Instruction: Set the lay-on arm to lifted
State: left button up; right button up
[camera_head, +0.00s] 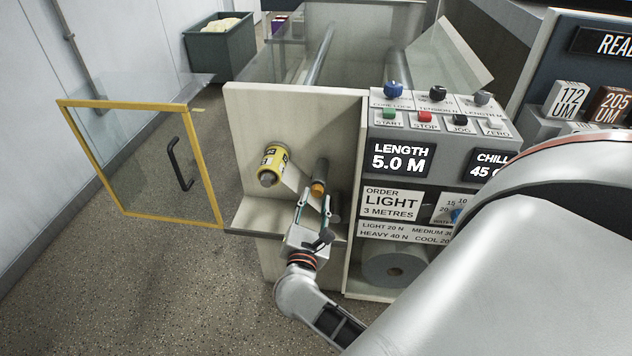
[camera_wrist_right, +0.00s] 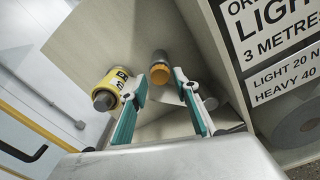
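My right gripper (camera_head: 315,196) is in front of the machine's pale side panel, fingers spread. In the right wrist view its two teal fingers (camera_wrist_right: 158,88) are open with nothing between their pads. A dark rod with an orange end (camera_head: 318,187) projects from the panel by the fingertips. In the wrist view this orange end (camera_wrist_right: 160,72) lies beyond and between the fingertips; I cannot tell whether they touch. A yellow cylinder with a dark knob (camera_head: 273,163) is to its left. I cannot tell which part is the lay-on arm. My left gripper is out of view.
A yellow-framed clear door (camera_head: 140,217) stands open at left. The control panel (camera_head: 400,152) at right reads LENGTH 5.0 M; an order card (camera_head: 392,202) reads LIGHT, 3 METRES. A grey roll (camera_head: 395,268) sits below. A ledge (camera_head: 262,218) juts out under the rollers.

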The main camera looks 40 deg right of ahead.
jog(key=v, duration=0.9)
jog(key=shift+s+a, duration=0.2)
jog(key=shift+a, duration=0.1)
